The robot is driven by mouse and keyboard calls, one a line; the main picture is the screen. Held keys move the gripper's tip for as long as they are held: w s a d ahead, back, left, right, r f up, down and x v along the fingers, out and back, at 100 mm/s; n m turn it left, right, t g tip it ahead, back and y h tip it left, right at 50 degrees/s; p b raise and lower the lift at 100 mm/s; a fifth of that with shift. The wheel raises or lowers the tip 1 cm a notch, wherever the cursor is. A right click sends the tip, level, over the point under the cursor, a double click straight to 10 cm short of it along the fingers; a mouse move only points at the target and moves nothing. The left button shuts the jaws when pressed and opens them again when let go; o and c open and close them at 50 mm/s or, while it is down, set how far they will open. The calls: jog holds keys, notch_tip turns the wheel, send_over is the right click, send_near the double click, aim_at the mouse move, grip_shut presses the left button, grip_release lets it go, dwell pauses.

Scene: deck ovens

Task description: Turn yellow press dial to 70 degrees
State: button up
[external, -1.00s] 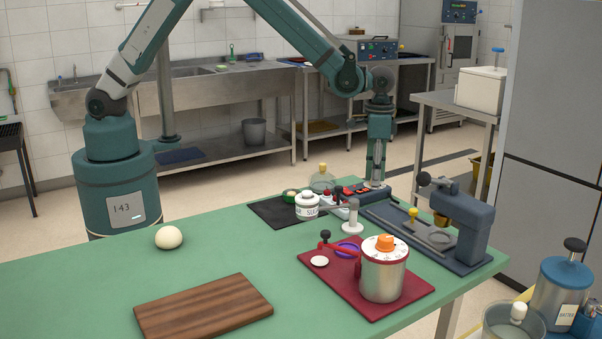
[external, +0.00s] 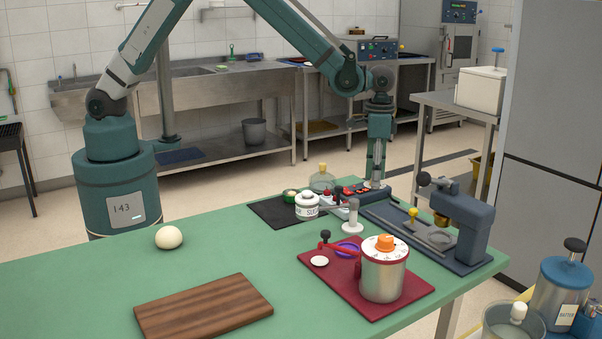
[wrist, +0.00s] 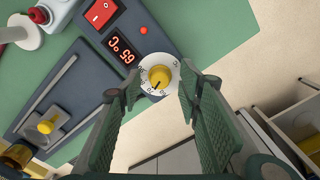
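The yellow dial (wrist: 160,77) sits on a white round scale with dark marks, on the blue-grey press control panel (wrist: 151,45). A red display (wrist: 121,49) beside it shows upside down and seems to read 65 °C. My gripper (wrist: 160,88) is open, with one finger on each side of the dial. A gap shows between each finger and the yellow knob. In the external view my gripper (external: 375,183) points straight down over the far end of the press (external: 432,230), and the dial is hidden there.
A red rocker switch (wrist: 100,13) is on the same panel. A yellow-knobbed part (external: 413,212) stands on the press. A white jar (external: 307,206) is to the left. A steel timer with an orange knob (external: 384,243) stands on a red mat (external: 325,277) in front.

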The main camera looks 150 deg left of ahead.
notch_tip(320, 180, up, 12)
dwell(0.7)
dwell(0.5)
jog(key=w+d+r+m+t+y, duration=0.15)
jog(key=d+r, duration=0.45)
jog(key=d, duration=0.7)
jog(key=w+d+r+m+t, duration=0.15)
jog(key=d+r, duration=0.45)
jog(key=d, duration=0.7)
jog(key=w+d+r+m, duration=0.15)
jog(key=d+r, duration=0.35)
jog(key=d, duration=0.8)
jog(key=s+d+m+t, duration=0.1)
jog(key=s+d, duration=0.5)
jog(key=d, duration=0.4)
jog(key=s+d+f+m+t+h, duration=0.1)
jog(key=s+d+m, duration=0.1)
jog(key=s+d, duration=0.4)
jog(key=s+d+f+m+t, duration=0.1)
jog(key=s+d, duration=0.5)
jog(key=d, duration=0.8)
jog(key=shift+d+m+t, duration=0.3)
jog(key=shift+m+t, duration=0.3)
jog(key=shift+m, duration=0.15)
